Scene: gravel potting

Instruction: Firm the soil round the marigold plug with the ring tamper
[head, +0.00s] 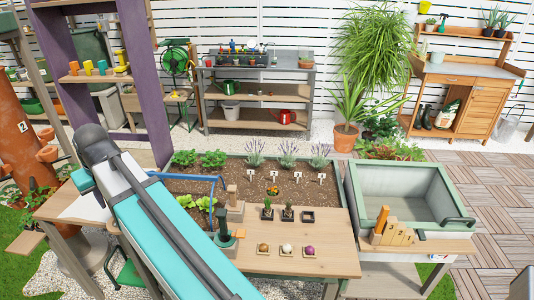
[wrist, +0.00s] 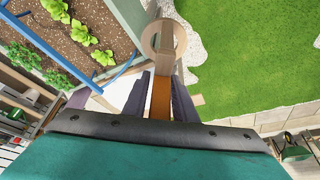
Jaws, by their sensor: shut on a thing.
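My gripper (wrist: 161,88) is shut on the orange-brown handle of the ring tamper (wrist: 161,103) in the wrist view. The tamper's pale wooden ring sticks out beyond the fingertips. In that view the ring appears over the outer edge of the planting bed and the lawn, apart from the soil. In the head view my arm hides the gripper and tamper. The marigold plug, a small orange flower (head: 272,189), stands in the brown soil (head: 300,193) of the bed, near the front edge and right of my arm.
A blue pipe frame (head: 190,177) crosses the bed's left part, near leafy seedlings (head: 206,203). Lavender plants and numbered white labels (head: 297,175) stand behind the marigold. A wooden bench (head: 335,238) with small pots is in front; a green sink (head: 400,190) is right.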

